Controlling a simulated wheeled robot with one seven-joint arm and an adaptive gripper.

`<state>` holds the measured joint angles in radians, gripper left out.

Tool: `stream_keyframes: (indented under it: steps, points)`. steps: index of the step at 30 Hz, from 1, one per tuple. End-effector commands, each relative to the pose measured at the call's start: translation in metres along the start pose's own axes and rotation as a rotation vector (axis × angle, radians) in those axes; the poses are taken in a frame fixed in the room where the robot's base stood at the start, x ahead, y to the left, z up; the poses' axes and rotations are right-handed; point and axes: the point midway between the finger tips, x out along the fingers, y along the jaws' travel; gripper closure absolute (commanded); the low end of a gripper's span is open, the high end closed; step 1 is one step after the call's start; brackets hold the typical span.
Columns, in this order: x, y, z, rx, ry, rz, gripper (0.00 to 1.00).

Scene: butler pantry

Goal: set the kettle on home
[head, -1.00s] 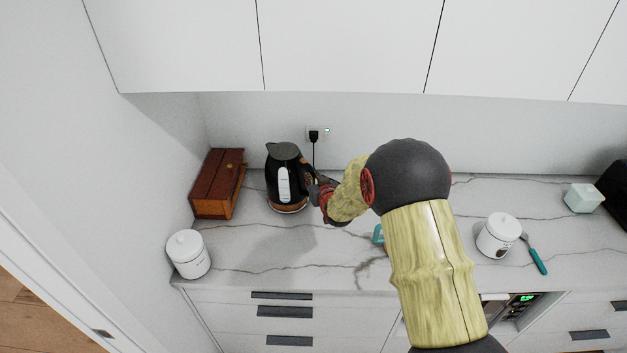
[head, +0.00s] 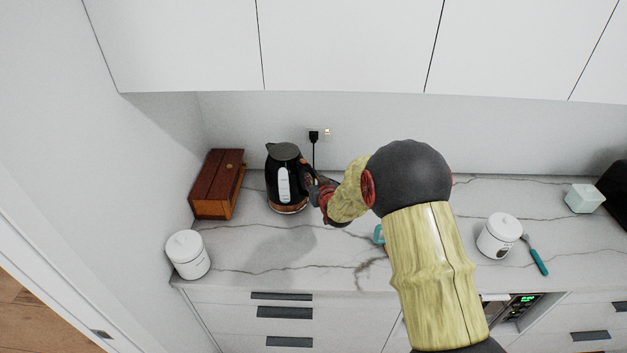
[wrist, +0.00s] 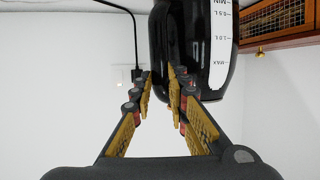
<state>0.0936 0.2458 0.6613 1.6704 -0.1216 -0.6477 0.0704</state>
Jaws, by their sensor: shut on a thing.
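The black kettle (head: 272,178) with a grey lid, a white level gauge and a copper-coloured band at the bottom is upright at the back left of the counter. My gripper (head: 316,190) is at its right side, shut on the handle. In the wrist view the kettle (wrist: 220,60) appears upside down, and the fingers (wrist: 161,85) close on its dark handle. I cannot tell from these views whether a separate base lies under the kettle, or whether the kettle touches what is below it.
A wooden box (head: 216,185) stands close to the left of the kettle. A white lidded canister (head: 188,257) is at the front left. A plugged cord (head: 314,150) hangs from the wall outlet behind. Another canister (head: 498,238) and a teal-handled utensil (head: 538,260) lie right of my arm.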

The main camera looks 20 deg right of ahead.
Motion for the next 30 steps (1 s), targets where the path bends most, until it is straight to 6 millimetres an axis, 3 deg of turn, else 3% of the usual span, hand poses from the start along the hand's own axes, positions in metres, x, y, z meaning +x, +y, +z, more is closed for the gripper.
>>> stream_keyframes:
  steps: [5,6,17,30]
  points:
    - [0.0001,0.0,-0.0029,0.0,0.005,0.0,1.0]
    - [0.0001,0.0,-0.0027,0.0,0.004,0.0,0.83]
    - [0.0,-0.0001,0.0,0.0,0.0,0.0,0.63]
    - [-0.0091,0.0,0.0029,-0.001,-0.006,0.0,0.63]
